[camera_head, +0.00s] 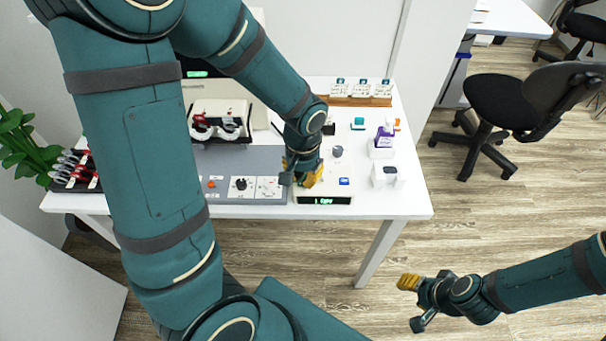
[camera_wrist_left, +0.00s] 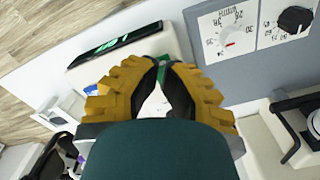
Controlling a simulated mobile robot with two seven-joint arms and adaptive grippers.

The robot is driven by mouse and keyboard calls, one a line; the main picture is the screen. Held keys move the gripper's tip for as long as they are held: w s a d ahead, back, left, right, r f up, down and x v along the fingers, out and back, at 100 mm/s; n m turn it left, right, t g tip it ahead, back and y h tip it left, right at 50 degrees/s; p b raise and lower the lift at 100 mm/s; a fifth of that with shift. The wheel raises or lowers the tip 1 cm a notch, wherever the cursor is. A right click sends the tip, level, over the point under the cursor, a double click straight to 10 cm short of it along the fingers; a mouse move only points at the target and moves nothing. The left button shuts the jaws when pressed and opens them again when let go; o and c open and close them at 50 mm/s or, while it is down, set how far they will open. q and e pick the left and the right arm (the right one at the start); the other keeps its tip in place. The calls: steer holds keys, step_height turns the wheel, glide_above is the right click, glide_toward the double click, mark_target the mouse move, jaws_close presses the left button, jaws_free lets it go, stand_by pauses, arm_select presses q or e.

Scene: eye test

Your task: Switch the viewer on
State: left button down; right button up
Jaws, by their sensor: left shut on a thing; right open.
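A white device (camera_head: 312,197) with a lit green display (camera_head: 323,201) sits at the table's front edge. Its display also shows in the left wrist view (camera_wrist_left: 115,42). My left gripper (camera_head: 302,180) is over the left part of this device. In the left wrist view the yellow-padded fingers (camera_wrist_left: 163,68) are closed together on a small green part (camera_wrist_left: 163,58), mostly hidden between the tips. A blue button (camera_head: 344,181) is to the right of the gripper. My right gripper (camera_head: 412,303) is open and empty, above the floor. Which device is the viewer I cannot tell.
A grey panel (camera_head: 222,161) with an orange button (camera_head: 211,184), a black knob (camera_head: 241,184) and a dial (camera_head: 268,187) lies left of the device. A purple-and-white bottle (camera_head: 384,137) and a wooden card rack (camera_head: 358,101) stand rightward and behind. An office chair (camera_head: 510,105) is off right.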

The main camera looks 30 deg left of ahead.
arm_select(q)
steer(key=shift+r+p, duration=1.95)
steer(key=shift+r, duration=0.75)
